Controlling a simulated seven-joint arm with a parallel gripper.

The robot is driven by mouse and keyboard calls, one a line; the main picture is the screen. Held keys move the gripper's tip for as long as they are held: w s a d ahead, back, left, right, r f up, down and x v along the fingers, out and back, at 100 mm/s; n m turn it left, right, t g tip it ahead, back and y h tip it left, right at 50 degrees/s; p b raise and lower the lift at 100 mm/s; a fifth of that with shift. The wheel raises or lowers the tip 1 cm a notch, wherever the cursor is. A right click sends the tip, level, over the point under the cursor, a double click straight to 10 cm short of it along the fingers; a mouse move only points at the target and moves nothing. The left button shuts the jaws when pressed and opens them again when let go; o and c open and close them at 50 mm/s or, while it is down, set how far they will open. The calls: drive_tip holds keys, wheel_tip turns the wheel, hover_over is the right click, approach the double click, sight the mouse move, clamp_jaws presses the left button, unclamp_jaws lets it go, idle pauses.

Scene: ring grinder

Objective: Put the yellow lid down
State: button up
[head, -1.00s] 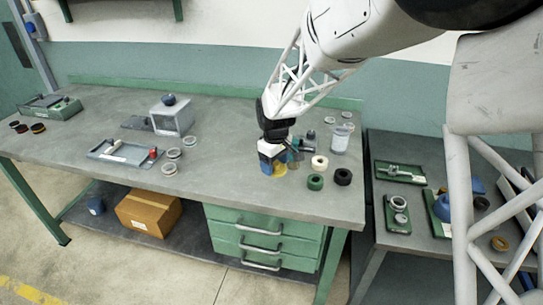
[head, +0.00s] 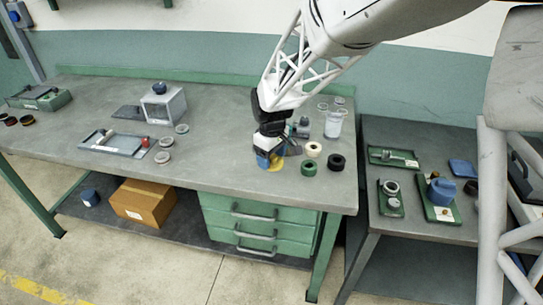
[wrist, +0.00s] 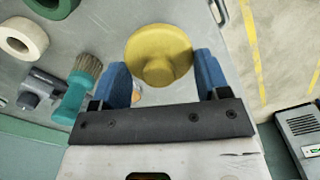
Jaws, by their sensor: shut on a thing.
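The yellow lid (wrist: 158,55) is a round disc with a raised knob, seen between my blue fingertips in the wrist view. My gripper (wrist: 162,78) is shut on it, one finger at each side. In the head view my gripper (head: 266,162) is low over the right part of the grey workbench (head: 215,160), near its front edge. The lid (head: 278,163) shows partly behind the blue fingers. I cannot tell whether it touches the bench top.
Green (head: 308,168), black (head: 336,162) and cream (head: 313,149) rings lie to the right of my gripper. A teal brush (wrist: 76,92) and a grey tool (wrist: 40,88) lie close by. A clear jar (head: 333,125) stands behind.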

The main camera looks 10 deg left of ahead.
drive_tip(key=shift+s, duration=0.1)
drive_tip(key=s+f, duration=0.2)
drive_tip(key=s, duration=0.8)
drive_tip(key=shift+s+d, duration=0.15)
drive_tip(key=shift+d, duration=0.3)
hover_over(252, 169)
drive_tip(key=shift+s+f, duration=0.1)
drive_tip(key=shift+f, duration=0.6)
idle(0.4)
drive_tip(key=shift+f, duration=1.75)
drive_tip(key=shift+f, duration=0.1)
